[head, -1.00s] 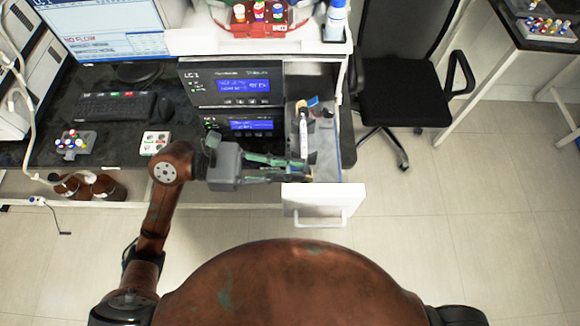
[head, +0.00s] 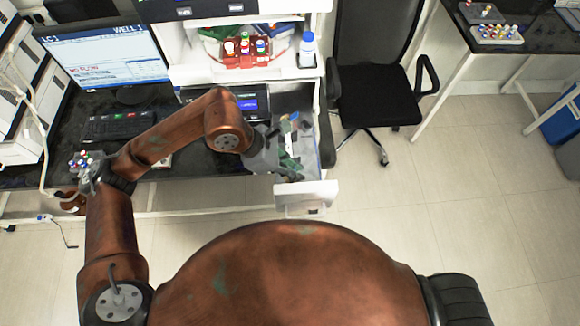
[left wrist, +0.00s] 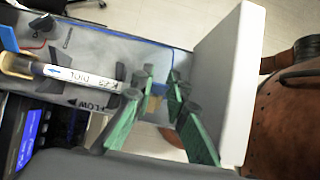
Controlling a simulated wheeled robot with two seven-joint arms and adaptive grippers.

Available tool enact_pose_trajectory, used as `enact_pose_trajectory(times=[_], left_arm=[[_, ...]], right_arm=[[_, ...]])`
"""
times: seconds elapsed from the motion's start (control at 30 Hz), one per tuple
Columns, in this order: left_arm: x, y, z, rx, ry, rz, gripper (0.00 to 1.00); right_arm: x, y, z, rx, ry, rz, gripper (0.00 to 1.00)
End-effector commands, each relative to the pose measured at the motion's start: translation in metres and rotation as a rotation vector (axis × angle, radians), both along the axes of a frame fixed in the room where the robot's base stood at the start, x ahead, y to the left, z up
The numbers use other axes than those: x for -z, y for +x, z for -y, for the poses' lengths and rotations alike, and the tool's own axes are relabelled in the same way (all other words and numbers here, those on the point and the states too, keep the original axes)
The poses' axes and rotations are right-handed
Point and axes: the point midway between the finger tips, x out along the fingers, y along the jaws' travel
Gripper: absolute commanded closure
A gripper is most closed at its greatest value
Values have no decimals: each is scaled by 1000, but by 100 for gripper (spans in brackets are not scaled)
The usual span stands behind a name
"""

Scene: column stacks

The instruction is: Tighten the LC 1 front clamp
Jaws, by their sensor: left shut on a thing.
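The open drawer of the LC 1 unit holds a white column (left wrist: 85,78) with "DIOL" lettering; it also shows in the head view (head: 293,128). A "FLOW" mark (left wrist: 85,103) is on the drawer floor beside it. My left gripper (left wrist: 162,88), with green fingers, is inside the drawer's front end, between the column and the white drawer front (left wrist: 228,75). It also shows in the head view (head: 292,168). Its fingers are shut on a small part at the front clamp's place, mostly hidden by the fingertips. A yellowish piece (left wrist: 155,101) shows between them. My right gripper is out of view.
My left arm covers much of the LC 1 unit's face (head: 247,104). A monitor (head: 110,58) and keyboard (head: 118,125) are at left. A red vial rack (head: 246,52) and a bottle (head: 308,48) stand above. A black chair (head: 374,95) is right of the drawer.

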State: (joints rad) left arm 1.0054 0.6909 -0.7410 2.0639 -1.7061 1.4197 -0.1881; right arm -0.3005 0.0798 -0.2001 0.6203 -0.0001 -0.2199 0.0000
Motion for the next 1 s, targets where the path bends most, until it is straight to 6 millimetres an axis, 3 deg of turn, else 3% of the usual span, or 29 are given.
enact_pose_trajectory(times=[0.13,0.5,1.0], left_arm=[[-2,1,8,3,142,7,100],[8,0,21,1,435,3,100],[15,-1,26,2,594,-2,100]], right_arm=[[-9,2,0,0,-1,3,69],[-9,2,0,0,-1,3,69],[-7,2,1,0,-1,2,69]])
